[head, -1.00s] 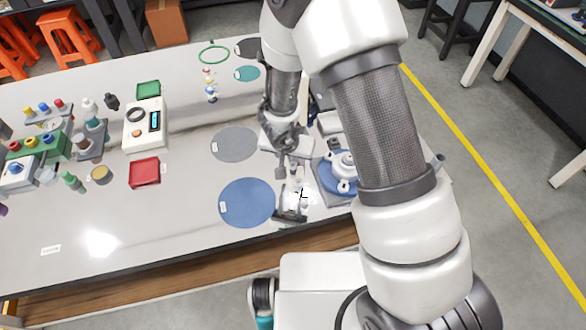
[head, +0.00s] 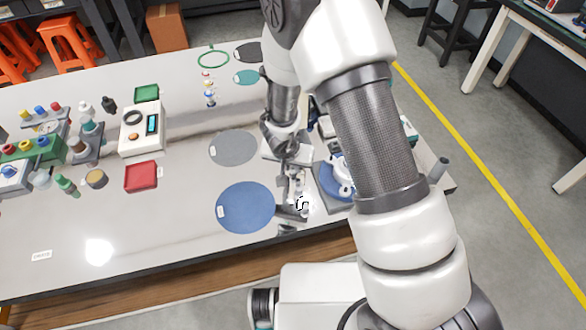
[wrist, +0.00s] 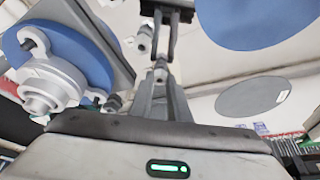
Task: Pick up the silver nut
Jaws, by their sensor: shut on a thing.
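My gripper (wrist: 160,82) points down over the right part of the table, and its narrow fingers are closed together. A small silver piece, which looks like the silver nut (wrist: 160,74), is between the fingertips in the wrist view; the fingers partly cover it. Whether it is clear of the table I cannot tell. In the head view my gripper (head: 296,192) is just right of the blue round mat, and the nut is too small to make out there.
A blue round mat (head: 245,207) and a grey round mat (head: 233,148) lie left of my gripper. A blue-and-white round fixture (wrist: 60,65) stands close on its other side. A dark-ended stand (wrist: 167,5) and a small silver fitting (wrist: 145,40) are near the fingertips.

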